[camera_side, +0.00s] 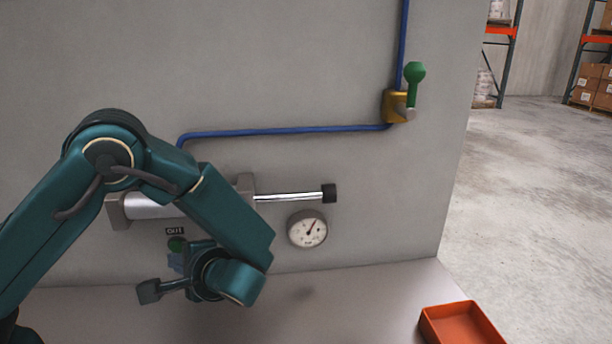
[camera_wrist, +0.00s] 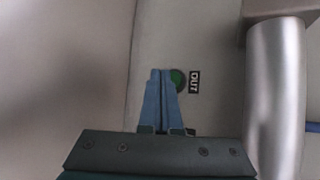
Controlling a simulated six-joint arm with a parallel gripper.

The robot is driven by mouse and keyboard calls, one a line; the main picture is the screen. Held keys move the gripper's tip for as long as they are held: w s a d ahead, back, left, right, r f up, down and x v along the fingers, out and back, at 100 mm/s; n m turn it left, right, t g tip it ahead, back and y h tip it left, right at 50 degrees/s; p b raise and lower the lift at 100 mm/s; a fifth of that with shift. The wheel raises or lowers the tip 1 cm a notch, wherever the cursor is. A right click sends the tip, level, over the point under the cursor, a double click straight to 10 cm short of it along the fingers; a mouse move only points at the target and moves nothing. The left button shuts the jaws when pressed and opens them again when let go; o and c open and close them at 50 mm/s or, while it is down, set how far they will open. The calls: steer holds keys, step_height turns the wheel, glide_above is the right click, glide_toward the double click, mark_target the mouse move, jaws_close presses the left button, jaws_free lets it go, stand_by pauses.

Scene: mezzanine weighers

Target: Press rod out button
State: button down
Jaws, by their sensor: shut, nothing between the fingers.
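The green round button (camera_side: 177,243) is on the grey wall under a black label (camera_side: 174,231) reading OUT. In the wrist view the button (camera_wrist: 178,80) shows just right of my fingertips, partly covered by them. My gripper (camera_wrist: 160,71) is shut and empty, its blue fingers together and pointing toward the wall. In the side view my gripper (camera_side: 174,259) is just below the button; I cannot tell whether it touches the wall or button. The silver cylinder (camera_side: 148,207) is on the wall above, partly behind my arm. Its rod (camera_side: 288,197) sticks out right, with a black end (camera_side: 329,193).
A round gauge (camera_side: 307,229) is on the wall below the rod. A brass valve (camera_side: 394,106) with its green handle (camera_side: 414,84) upright joins the blue pipe (camera_side: 290,132). An orange tray (camera_side: 461,323) stands at the bench's front right. The bench between is clear.

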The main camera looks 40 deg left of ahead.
steer(key=shift+s+d, duration=1.8)
